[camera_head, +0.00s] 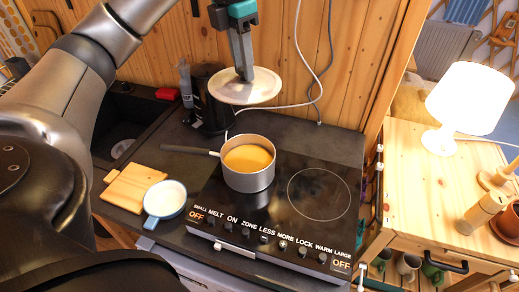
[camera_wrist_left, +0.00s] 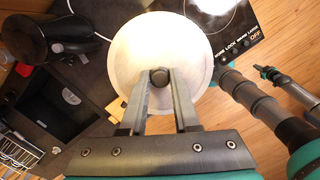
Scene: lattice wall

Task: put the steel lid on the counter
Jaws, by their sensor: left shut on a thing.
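The steel lid (camera_head: 246,88) is a round, pale metal disc held in the air behind and above the pot. My left gripper (camera_head: 243,72) is shut on its knob from above. In the left wrist view the lid (camera_wrist_left: 137,62) lies under the gripper (camera_wrist_left: 160,78), with the dark knob between the two fingers. The dark counter (camera_head: 315,140) is below, with bare surface behind the cooktop. The steel pot (camera_head: 249,178) is uncovered and holds an orange liquid. My right gripper cannot be made out in the head view.
The pot stands on the black cooktop (camera_head: 318,232), its handle pointing left. A black kettle (camera_head: 212,105) stands left of the lid. A wooden board (camera_head: 133,186) and a small blue-handled pan (camera_head: 165,199) lie at the left. A lamp (camera_head: 470,98) stands on the wooden side table.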

